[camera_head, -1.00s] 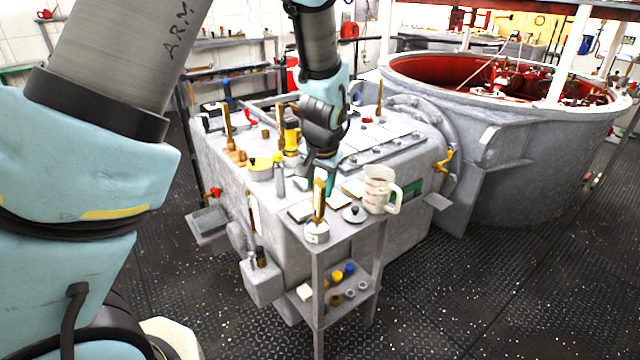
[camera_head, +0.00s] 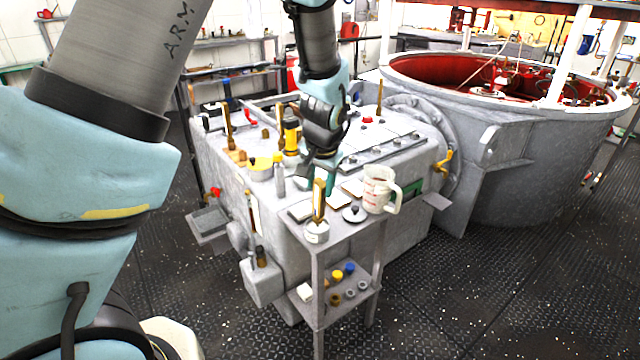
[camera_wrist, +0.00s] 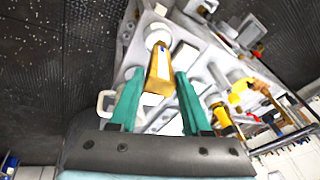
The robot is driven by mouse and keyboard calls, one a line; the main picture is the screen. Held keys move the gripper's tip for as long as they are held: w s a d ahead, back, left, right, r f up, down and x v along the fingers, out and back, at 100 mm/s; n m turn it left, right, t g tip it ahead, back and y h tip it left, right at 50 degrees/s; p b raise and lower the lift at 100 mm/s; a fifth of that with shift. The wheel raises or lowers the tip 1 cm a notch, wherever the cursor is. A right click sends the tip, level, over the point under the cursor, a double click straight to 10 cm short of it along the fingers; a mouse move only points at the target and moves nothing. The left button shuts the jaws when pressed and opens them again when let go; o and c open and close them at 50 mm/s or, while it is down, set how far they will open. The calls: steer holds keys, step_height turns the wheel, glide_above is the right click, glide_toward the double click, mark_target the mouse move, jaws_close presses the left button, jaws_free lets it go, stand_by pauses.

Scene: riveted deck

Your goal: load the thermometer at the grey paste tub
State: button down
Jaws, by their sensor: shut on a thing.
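The thermometer (camera_head: 319,200) has a brass-coloured case and stands about upright over the grey paste tub (camera_head: 316,236), a small round tub at the near corner of the grey stand. In the wrist view the thermometer (camera_wrist: 158,75) lies between the two teal fingers of my gripper (camera_wrist: 158,82), which is shut on it. Its far end overlaps the pale tub (camera_wrist: 158,36); I cannot tell how deep it sits. In the head view my gripper (camera_head: 325,182) is just behind the thermometer's top, and its fingertips are partly hidden.
A measuring jug (camera_head: 378,190) and a round lid with a black knob (camera_head: 354,214) stand right of the tub. A yellow tub (camera_head: 260,171) and a grey bottle (camera_head: 279,180) stand on the machine behind. The deck to the front right is clear.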

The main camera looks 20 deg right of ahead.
steer(key=shift+r, duration=0.1)
steer(key=shift+r+p, duration=2.6)
steer(key=shift+r, duration=0.8)
steer(key=shift+f, duration=0.1)
